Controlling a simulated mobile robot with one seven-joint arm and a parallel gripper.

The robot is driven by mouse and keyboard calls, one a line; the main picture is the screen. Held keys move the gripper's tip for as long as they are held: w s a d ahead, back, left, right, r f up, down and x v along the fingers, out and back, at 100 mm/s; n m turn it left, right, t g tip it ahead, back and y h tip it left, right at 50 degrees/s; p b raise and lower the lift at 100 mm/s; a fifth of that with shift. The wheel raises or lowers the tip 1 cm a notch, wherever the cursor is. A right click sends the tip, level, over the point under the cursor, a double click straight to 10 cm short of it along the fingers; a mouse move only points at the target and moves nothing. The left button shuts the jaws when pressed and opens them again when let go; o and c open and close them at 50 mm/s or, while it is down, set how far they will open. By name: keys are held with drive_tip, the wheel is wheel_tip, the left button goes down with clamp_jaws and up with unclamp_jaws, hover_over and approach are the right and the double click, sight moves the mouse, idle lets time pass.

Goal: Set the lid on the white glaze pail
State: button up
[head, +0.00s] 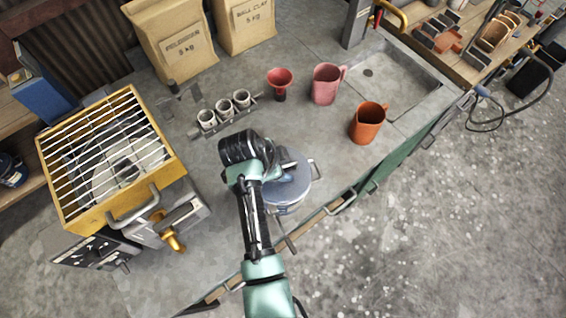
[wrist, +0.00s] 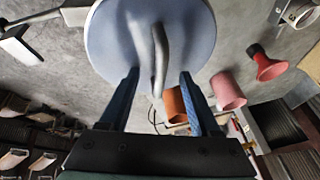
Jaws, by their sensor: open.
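A round pale blue-grey lid (head: 296,190) shows in the head view at the front of the bench, partly hidden by my arm. In the wrist view the lid (wrist: 110,42) is seen with its grey bar handle (wrist: 160,55) between my fingers. My gripper (wrist: 159,76) is open, with one blue finger on each side of the handle and gaps between. The white glaze pail seems to be under the lid, with a wire loop beside the rim; its body is mostly hidden. I cannot tell whether the lid sits fully on it.
An orange jug (head: 367,123), a pink jug (head: 325,84) and a red funnel-like cup (head: 280,80) stand behind to the right. Several small cups in a rack (head: 226,112) are behind my wrist. A yellow-framed grille box (head: 105,155) is at left. The bench's front edge is close.

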drive_tip(key=shift+s, duration=0.1)
drive_tip(key=b+v, duration=0.2)
drive_tip(key=v, duration=1.1)
drive_tip(key=shift+b, duration=0.4)
